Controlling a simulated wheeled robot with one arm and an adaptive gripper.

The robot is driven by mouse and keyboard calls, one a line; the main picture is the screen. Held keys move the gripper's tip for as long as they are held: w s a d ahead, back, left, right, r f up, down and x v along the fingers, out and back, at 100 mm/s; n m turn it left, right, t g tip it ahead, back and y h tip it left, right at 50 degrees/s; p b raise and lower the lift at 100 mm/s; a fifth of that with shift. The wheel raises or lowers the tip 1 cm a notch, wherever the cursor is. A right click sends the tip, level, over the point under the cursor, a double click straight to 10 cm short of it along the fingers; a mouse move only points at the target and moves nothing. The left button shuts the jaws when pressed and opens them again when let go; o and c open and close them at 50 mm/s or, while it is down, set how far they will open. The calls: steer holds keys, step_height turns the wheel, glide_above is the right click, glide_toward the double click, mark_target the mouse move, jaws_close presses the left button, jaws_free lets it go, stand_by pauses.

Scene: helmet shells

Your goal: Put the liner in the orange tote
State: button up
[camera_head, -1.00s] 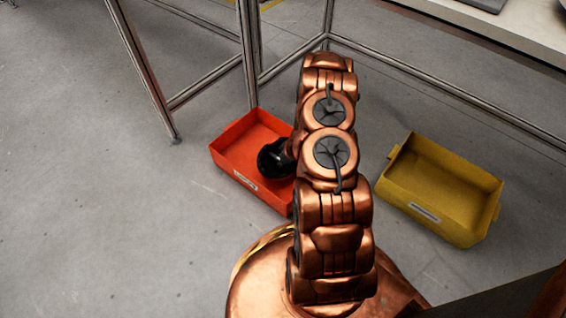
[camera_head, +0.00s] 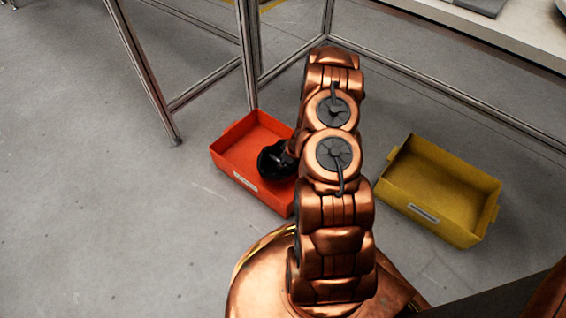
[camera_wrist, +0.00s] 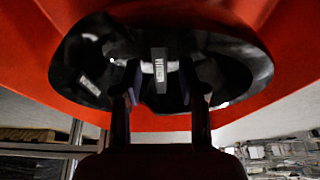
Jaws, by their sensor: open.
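The liner (camera_head: 272,161) is a glossy black, bowl-like shell. In the head view it lies within the orange tote (camera_head: 233,145), near the tote's right side, partly hidden by my arm. In the wrist view the liner (camera_wrist: 90,62) spans the upper picture, with the orange tote wall (camera_wrist: 290,50) around it. My gripper (camera_wrist: 163,92) is open, with its two fingers apart in front of the liner's near edge. A pale label on the liner shows between the fingers. I cannot tell whether the fingers touch the liner. My arm mostly hides the gripper in the head view.
A yellow tote (camera_head: 440,188) stands empty on the floor to the right of my arm. Metal frame posts (camera_head: 249,55) rise behind the orange tote. A pale worktop (camera_head: 480,35) is at the upper right. The floor at left is clear.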

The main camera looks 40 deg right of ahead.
steer(key=s+a+r+g+h+p, duration=0.1)
steer(key=s+r+g+h+p, duration=0.2)
steer(key=r, duration=1.9)
steer(key=s+a+r+m+g, duration=0.1)
steer(key=s+a+r, duration=0.6)
steer(key=r, duration=0.3)
steer(key=s+a+r+g+y, duration=0.1)
steer(key=s+a+r+g, duration=0.1)
steer(key=s+a+r, duration=0.5)
steer(key=s+a+r+m+g+y, duration=0.1)
steer(key=s+a+r, duration=0.7)
steer(key=s, duration=0.8)
steer(key=a+g, duration=0.1)
steer(key=a, duration=0.2)
steer(key=shift+s+r, duration=0.2)
steer(key=shift+r, duration=0.1)
